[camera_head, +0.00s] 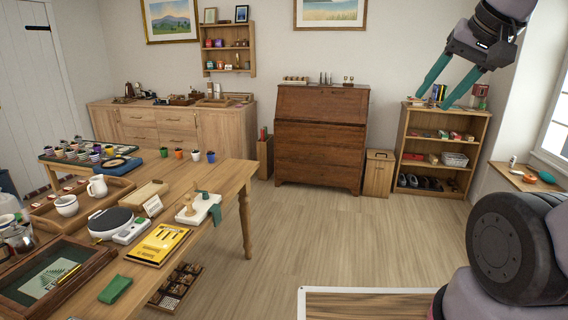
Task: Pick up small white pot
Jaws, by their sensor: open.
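A small white pot (195,155) stands upright near the back right edge of the wooden table (226,184). A larger white bowl-like pot (66,205) and a white jug (97,186) stand on a tray at the table's left. My gripper (434,101) is at the upper right, its two teal fingers spread and pointing down. It looks empty and is far from the pots.
Several more small pots stand on a dark mat (125,168) at the table's back left. A bookshelf (440,150) stands behind my gripper. The floor (340,230) right of the table is clear.

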